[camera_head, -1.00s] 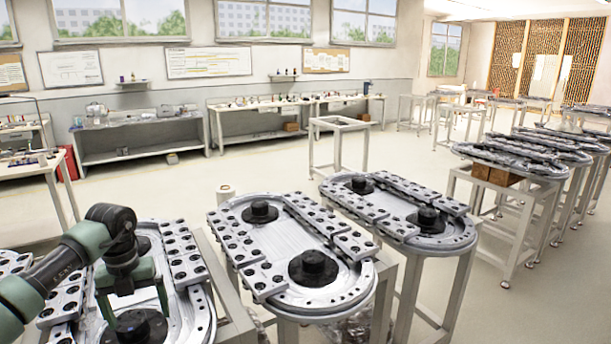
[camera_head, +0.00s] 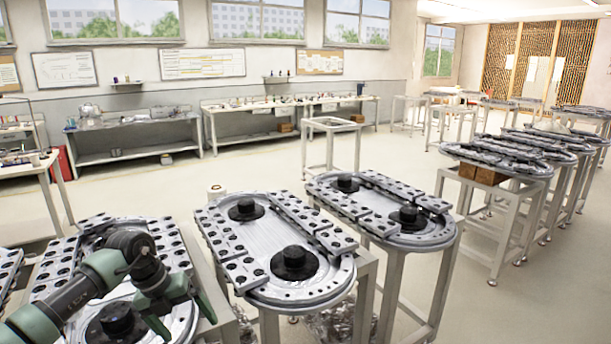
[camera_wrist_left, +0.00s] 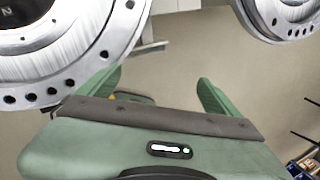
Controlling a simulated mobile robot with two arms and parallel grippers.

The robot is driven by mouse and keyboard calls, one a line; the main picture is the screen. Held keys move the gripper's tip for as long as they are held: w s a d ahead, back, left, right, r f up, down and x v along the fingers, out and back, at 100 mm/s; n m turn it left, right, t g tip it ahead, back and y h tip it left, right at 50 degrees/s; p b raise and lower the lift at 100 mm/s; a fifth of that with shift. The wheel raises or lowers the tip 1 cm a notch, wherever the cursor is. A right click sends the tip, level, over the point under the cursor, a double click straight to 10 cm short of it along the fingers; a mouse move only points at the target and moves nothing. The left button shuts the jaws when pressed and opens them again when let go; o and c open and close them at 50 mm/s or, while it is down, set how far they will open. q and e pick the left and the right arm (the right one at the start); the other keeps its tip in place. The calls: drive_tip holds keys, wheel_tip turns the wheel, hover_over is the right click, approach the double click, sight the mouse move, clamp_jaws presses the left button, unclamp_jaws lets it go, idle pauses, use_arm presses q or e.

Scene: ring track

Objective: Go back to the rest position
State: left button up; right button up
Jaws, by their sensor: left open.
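My left gripper (camera_head: 188,326) comes in from the left in the head view and hangs over the right edge of the nearest ring track (camera_head: 178,262). Its two green fingers are apart with nothing between them. In the left wrist view the open fingers (camera_wrist_left: 158,85) point out over bare floor, beside the rounded metal end of a track (camera_wrist_left: 95,50). A black hub (camera_head: 116,322) sits on the nearest track, just left of the gripper. My right gripper is not in either view.
A second ring track (camera_head: 262,232) and a third (camera_head: 375,210) stand on white frames to the right. More tracks (camera_head: 500,155) stand at the far right. An empty white frame (camera_head: 332,126) and workbenches (camera_head: 135,138) are behind.

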use_arm(q)
drive_tip(key=s+d+r+t+h, duration=0.15)
drive_tip(key=d+h, duration=0.35)
drive_tip(key=d, duration=0.7)
drive_tip(key=s+d+r+t+h, duration=0.15)
drive_tip(key=d+h, duration=0.35)
drive_tip(key=d, duration=0.7)
wheel_tip(320, 180, up, 8)
drive_tip(key=d+n+t+h, duration=0.3)
drive_tip(key=n+t, duration=0.3)
drive_tip(key=t, duration=0.1)
drive_tip(key=s+a+f+n+t+y, duration=0.25)
drive_tip(key=a+n+t+y, duration=0.45)
drive_tip(key=a+n+y, duration=0.7)
drive_tip(key=s+a+f+n+g+y, duration=0.2)
drive_tip(key=s+a+f+n+g, duration=0.25)
drive_tip(key=f+n, duration=0.45)
drive_tip(key=s+a+f+n+g, duration=0.1)
drive_tip(key=s+f+g, duration=0.5)
drive_tip(key=s, duration=0.7)
drive_tip(key=s+a+f+n+g, duration=0.1)
drive_tip(key=s+f+g, duration=0.55)
drive_tip(key=s, duration=0.65)
wheel_tip(320, 180, down, 29)
drive_tip(key=s, duration=0.3)
drive_tip(key=s+a+f, duration=0.3)
drive_tip(key=s+f, duration=1.1)
drive_tip(key=s, duration=0.1)
drive_tip(key=shift+s, duration=0.3)
